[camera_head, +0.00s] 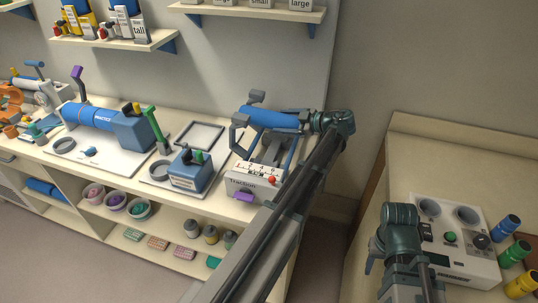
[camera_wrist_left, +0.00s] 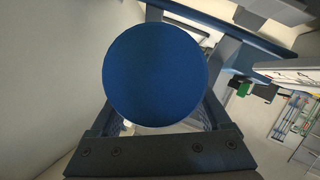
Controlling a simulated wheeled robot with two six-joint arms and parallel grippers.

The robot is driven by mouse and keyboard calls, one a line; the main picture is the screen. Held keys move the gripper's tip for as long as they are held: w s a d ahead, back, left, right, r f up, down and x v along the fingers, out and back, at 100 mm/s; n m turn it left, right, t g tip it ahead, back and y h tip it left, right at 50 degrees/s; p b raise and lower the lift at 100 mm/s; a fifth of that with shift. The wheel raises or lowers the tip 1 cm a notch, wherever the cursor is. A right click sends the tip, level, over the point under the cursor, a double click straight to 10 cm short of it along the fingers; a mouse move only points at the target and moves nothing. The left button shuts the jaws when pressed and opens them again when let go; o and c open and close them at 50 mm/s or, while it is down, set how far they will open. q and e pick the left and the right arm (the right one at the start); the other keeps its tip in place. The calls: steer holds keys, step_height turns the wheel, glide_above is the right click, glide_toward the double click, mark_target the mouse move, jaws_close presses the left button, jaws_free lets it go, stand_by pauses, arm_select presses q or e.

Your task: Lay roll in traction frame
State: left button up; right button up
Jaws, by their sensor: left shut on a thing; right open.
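A blue roll (camera_head: 270,118) lies level across the back end of the traction frame (camera_head: 244,172), which has blue rails, grey uprights, a scale, a red knob and a purple handle. My left gripper (camera_head: 312,121) is shut on the roll's right end. In the left wrist view the roll's round blue end (camera_wrist_left: 155,75) fills the middle, between the fingers of the left gripper (camera_wrist_left: 158,115). I cannot tell whether the roll touches the frame's uprights. My right gripper (camera_head: 400,238) is open and empty in front of the right-hand cabinet; its fingertips are hard to make out.
A blue box device (camera_head: 190,172) and an empty grey tray (camera_head: 200,134) stand left of the frame. A larger blue cylinder device (camera_head: 90,116) is further left. A console (camera_head: 458,240) with coloured cylinders sits on the right cabinet. Shelves hang above the bench.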

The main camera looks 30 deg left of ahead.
arm_select(q)
step_height(320, 180, down, 6)
steer(key=b, duration=0.5)
steer(key=shift+r, duration=0.2)
steer(key=o, duration=1.3)
steer(key=shift+o, duration=0.2)
steer(key=shift+d, duration=0.1)
steer(key=p+v, duration=0.4)
steer(key=v, duration=0.9)
steer(key=shift+d, duration=0.3)
steer(key=shift+s+r, duration=0.1)
steer(key=shift+s, duration=0.05)
